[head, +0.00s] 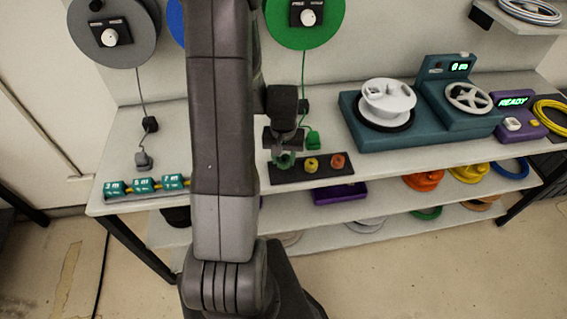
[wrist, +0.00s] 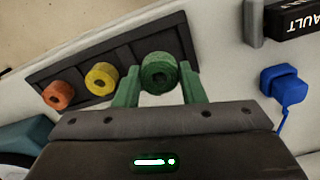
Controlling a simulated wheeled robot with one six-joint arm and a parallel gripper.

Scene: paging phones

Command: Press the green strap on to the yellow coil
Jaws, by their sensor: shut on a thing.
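My gripper (head: 285,150) points down at the left end of the dark strap tray. Its green fingers, also seen in the wrist view (wrist: 158,92), are shut on the green strap (wrist: 158,73), a small roll with a hole. The green strap (head: 285,161) is at the tray's left end in the head view; I cannot tell whether it touches the tray. A yellow coil (head: 552,115) of cable lies at the bench's far right, beside a purple device, partly cut off by the picture edge.
The dark tray (head: 330,177) also holds a yellow strap (head: 311,164) and an orange strap (head: 338,161). A teal winding machine (head: 433,131) and a purple device reading READY (head: 517,118) stand to the right.

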